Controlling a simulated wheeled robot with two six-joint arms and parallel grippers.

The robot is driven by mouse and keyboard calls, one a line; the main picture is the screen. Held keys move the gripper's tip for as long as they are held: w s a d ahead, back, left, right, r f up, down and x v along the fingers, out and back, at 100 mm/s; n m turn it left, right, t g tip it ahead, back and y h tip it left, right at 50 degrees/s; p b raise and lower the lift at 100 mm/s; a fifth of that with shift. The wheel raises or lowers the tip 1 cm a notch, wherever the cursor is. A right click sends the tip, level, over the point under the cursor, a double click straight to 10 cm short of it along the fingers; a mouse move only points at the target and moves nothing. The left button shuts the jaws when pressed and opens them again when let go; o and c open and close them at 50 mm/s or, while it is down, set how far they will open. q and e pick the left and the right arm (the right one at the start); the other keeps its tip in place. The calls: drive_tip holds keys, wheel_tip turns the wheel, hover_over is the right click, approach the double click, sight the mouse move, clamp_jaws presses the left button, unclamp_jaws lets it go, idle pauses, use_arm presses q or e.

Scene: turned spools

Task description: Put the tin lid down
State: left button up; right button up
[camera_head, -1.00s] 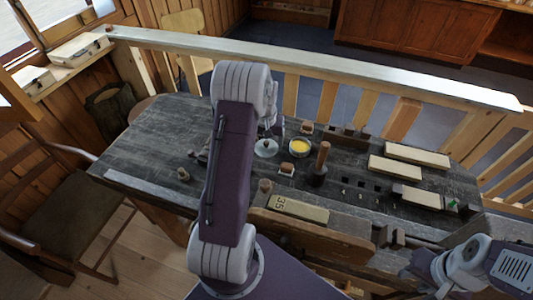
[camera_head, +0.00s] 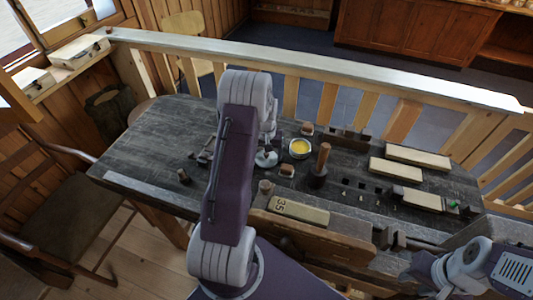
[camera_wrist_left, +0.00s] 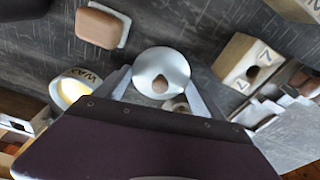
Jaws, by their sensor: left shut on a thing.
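The tin lid (camera_head: 266,158) is a round grey disc. In the left wrist view the lid (camera_wrist_left: 150,62) shows a small wooden knob. My left gripper (camera_head: 268,144) is shut on the lid, with a finger on each side of it in the wrist view. The lid is low over the dark bench or on it; I cannot tell if it touches. The open wax tin (camera_head: 300,147), with yellow wax, stands just to its right and apart from it. The tin (camera_wrist_left: 72,90) also shows in the wrist view. My right gripper (camera_head: 418,268) is at the lower right, its jaws unclear.
A wooden-handled mallet (camera_head: 322,162) stands right of the lid. A small brown block (camera_head: 287,170) lies close by. A block marked 35 (camera_head: 298,210) is at the front, and pale blocks (camera_head: 395,169) lie right. The bench's left part (camera_head: 150,150) is mostly clear.

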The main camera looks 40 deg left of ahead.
sight(266, 160)
use_arm(q)
drive_tip(key=o, duration=1.3)
drive_tip(key=r, duration=0.8)
drive_tip(key=s+r+p, duration=0.1)
drive_tip(key=r, duration=0.4)
drive_tip(key=shift+s+d, duration=0.1)
drive_tip(key=shift+d, duration=0.25)
